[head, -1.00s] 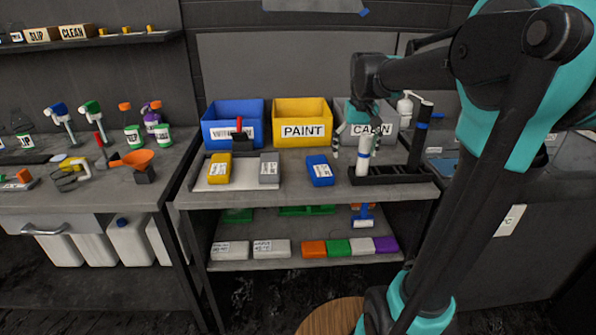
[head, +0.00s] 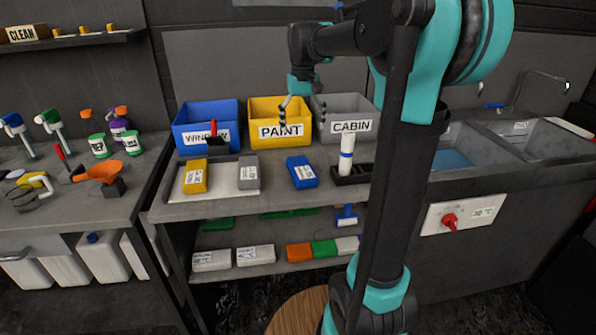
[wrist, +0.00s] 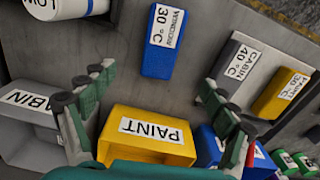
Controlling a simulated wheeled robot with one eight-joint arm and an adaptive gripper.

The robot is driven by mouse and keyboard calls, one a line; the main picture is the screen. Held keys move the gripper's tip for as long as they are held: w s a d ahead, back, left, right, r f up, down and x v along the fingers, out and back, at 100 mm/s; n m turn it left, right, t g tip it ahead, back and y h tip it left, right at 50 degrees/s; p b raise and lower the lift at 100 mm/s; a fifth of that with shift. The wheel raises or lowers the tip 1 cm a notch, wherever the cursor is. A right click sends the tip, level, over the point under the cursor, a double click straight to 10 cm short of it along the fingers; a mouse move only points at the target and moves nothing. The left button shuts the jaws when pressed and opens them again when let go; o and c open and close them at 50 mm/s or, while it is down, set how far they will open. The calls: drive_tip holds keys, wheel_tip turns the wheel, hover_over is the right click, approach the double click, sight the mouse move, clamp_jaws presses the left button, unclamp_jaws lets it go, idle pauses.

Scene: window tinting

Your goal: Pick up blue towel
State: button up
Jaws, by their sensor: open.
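The blue towel (head: 301,172) is a folded blue block with a white label, lying flat on the workbench top in front of the yellow PAINT bin. In the wrist view the blue towel (wrist: 166,41) shows a label reading "WINDOWS 30 °C" and lies ahead of the fingers, near the middle of the gap between them. My gripper (head: 303,104) is open and empty, in front of the bins and above and behind the towel. In the wrist view both fingers of my gripper (wrist: 153,88) are spread wide, with nothing between them.
The yellow PAINT bin (head: 280,131) stands between the blue bin (head: 207,127) and the grey CABIN bin (head: 350,126). A yellow towel (head: 195,176) and a grey towel (head: 249,173) lie left of the blue one. A white roll (head: 346,156) stands upright at its right.

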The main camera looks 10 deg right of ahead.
hover_over(301, 166)
drive_tip(key=f, duration=0.9)
drive_tip(key=shift+d+f, duration=0.2)
drive_tip(key=shift+s+a+f, duration=0.1)
drive_tip(key=shift+a+f, duration=0.05)
drive_tip(key=shift+f, duration=2.9)
drive_tip(key=c, duration=1.4)
